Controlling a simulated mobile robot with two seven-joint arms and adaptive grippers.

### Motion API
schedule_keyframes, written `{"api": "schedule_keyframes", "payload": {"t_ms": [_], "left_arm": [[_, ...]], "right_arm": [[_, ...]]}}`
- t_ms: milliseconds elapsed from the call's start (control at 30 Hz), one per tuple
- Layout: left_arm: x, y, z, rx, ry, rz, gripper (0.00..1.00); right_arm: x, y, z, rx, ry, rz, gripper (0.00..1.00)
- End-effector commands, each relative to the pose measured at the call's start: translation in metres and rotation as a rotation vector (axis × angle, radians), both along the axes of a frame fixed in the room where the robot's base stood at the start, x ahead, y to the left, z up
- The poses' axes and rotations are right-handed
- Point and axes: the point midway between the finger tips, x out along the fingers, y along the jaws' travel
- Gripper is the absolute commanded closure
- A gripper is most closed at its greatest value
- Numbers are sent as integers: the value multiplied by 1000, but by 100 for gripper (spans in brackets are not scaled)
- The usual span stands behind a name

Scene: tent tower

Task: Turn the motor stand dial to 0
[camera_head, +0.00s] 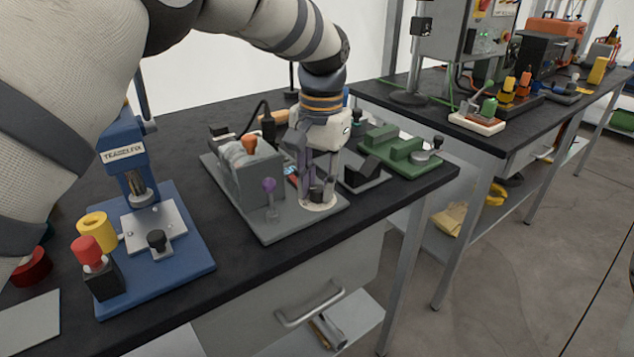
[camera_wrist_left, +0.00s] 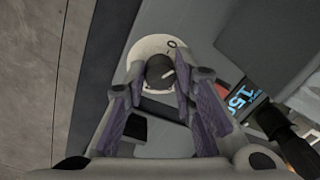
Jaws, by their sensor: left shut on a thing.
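The motor stand (camera_head: 290,222) is a grey plate with a ribbed grey motor block, an orange knob and a purple-tipped lever, on the black bench. Its dial (camera_wrist_left: 144,52) is a pale round plate with a dark knob (camera_wrist_left: 158,70) bearing a white line. A "0" mark shows at the plate's edge, up and right of the knob. My left gripper (camera_head: 318,186) is at the dial, pointing down, shut on the knob. In the left wrist view its fingertips (camera_wrist_left: 160,78) sit on both sides of the knob. My right gripper is out of view.
A blue press (camera_head: 185,265) with red and yellow pieces stands left of the stand. A green fixture (camera_head: 412,164) and a dark block lie to its right. A display (camera_wrist_left: 236,103) with partly hidden blue digits is near the dial. The bench's front edge is close.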

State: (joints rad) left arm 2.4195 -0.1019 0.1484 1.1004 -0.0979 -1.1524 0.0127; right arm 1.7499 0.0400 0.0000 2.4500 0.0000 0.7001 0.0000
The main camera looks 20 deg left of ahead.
Motion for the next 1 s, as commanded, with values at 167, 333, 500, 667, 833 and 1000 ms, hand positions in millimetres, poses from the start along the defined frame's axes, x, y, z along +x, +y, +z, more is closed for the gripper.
{"api": "schedule_keyframes", "payload": {"t_ms": [167,333,500,667,833,1000], "left_arm": [[0,0,-1,1,2,158,100],[0,-1,-1,1,1,292,100],[1,-1,-1,0,1,399,100],[1,-1,-1,1,1,469,100],[0,-1,-1,0,1,513,100],[0,-1,-1,0,2,531,100]], "right_arm": [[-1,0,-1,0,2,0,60],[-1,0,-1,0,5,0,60],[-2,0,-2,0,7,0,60],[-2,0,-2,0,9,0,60],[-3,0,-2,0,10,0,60],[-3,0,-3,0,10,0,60]]}}
